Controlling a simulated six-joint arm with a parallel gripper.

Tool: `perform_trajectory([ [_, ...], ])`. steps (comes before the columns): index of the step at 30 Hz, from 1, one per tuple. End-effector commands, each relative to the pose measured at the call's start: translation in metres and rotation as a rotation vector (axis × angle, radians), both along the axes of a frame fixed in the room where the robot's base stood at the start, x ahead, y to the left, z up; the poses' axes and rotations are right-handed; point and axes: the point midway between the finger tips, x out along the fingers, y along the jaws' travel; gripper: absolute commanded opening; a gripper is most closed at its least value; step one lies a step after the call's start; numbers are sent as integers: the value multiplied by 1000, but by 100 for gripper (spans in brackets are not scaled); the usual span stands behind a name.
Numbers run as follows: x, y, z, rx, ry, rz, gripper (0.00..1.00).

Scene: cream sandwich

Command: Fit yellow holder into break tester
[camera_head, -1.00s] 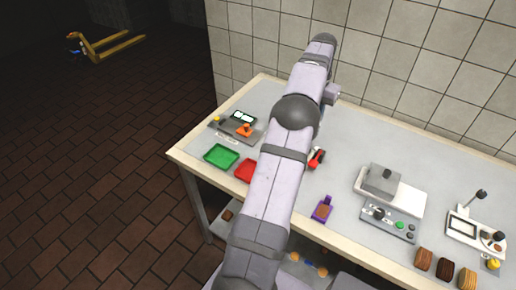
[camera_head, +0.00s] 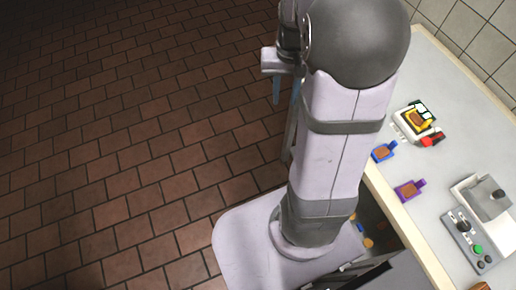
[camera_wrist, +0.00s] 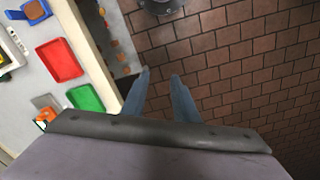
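A yellow holder with a brown piece (camera_head: 416,121) shows on a white device with a small display and a red part (camera_head: 433,139) on the table in the head view. I cannot tell for certain that this device is the break tester, or how fully the holder is seated. My gripper (camera_wrist: 158,84) is open and empty, its two blue fingers apart over the brick floor beside the table. It also shows in the head view (camera_head: 285,92), partly hidden by my arm, well to the left of the device.
A blue holder (camera_head: 384,151) and a purple holder (camera_head: 409,190) lie near the table edge. A grey box device (camera_head: 470,238) stands at the right. The wrist view shows a red tray (camera_wrist: 60,61) and a green tray (camera_wrist: 86,98). Free floor lies below my gripper.

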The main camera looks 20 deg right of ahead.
Motion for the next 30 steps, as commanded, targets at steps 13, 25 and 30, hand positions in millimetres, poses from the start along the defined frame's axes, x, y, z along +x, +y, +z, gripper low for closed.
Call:
perform_trajectory([
  [13, -97, 126, -39, 0, 3, 424, 27],
  [25, -104, 130, -42, 1, 4, 445, 27],
  [30, -104, 130, -42, 1, 5, 444, 27],
])
